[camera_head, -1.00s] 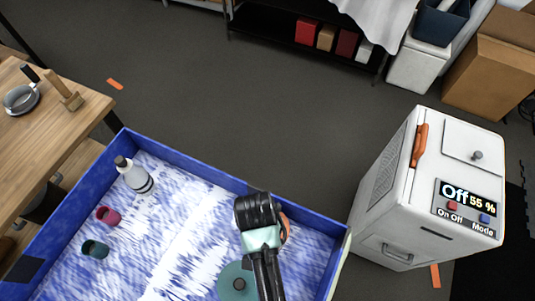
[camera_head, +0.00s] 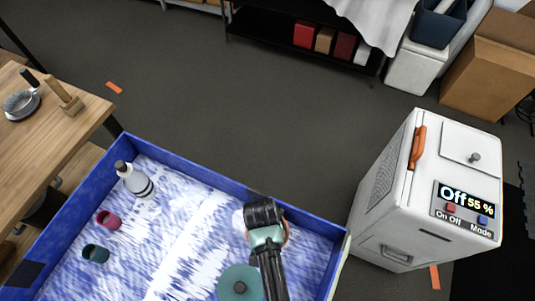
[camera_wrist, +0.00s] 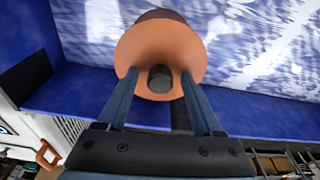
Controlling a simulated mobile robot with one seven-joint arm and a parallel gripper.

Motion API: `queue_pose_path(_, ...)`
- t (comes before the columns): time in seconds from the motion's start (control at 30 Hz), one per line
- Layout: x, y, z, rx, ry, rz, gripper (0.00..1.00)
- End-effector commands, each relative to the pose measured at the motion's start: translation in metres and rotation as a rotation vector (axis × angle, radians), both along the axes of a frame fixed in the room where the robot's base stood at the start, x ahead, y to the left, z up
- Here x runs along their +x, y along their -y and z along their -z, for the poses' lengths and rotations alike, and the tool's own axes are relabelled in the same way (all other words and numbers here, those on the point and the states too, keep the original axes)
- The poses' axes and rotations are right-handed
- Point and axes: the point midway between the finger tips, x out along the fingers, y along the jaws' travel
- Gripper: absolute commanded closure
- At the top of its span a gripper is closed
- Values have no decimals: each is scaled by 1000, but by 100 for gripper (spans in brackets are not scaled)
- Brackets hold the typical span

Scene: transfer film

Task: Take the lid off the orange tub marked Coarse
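An orange tub with an orange lid (camera_wrist: 160,45) fills the upper middle of the wrist view. A dark grey round knob (camera_wrist: 160,79) stands on the lid. In the head view only a thin orange edge (camera_head: 287,234) shows beside my arm; the rest is hidden. No marking on the tub is readable. My gripper (camera_wrist: 159,76) is open, with one finger on each side of the knob and a visible gap to it. Whether the fingers touch the lid cannot be told. In the head view the fingertips are hidden.
A green-lidded tub (camera_head: 225,284) stands close by my arm in the blue-walled tray (camera_head: 190,160). A grey bottle (camera_head: 138,183), a red cup (camera_head: 112,220) and a teal cup (camera_head: 94,254) stand at the left. A white machine (camera_head: 400,215) stands right of the tray.

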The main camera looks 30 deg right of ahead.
Motion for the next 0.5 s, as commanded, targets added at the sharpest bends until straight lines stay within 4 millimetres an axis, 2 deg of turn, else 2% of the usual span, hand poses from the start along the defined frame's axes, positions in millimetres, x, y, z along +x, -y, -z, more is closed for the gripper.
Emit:
queue_pose_path(0.03,0,0,0,0,0,0,44)
queue_pose_path(0.33,0,0,0,0,0,0,98)
queue_pose_path(0.5,0,0,-1,0,0,0,100)
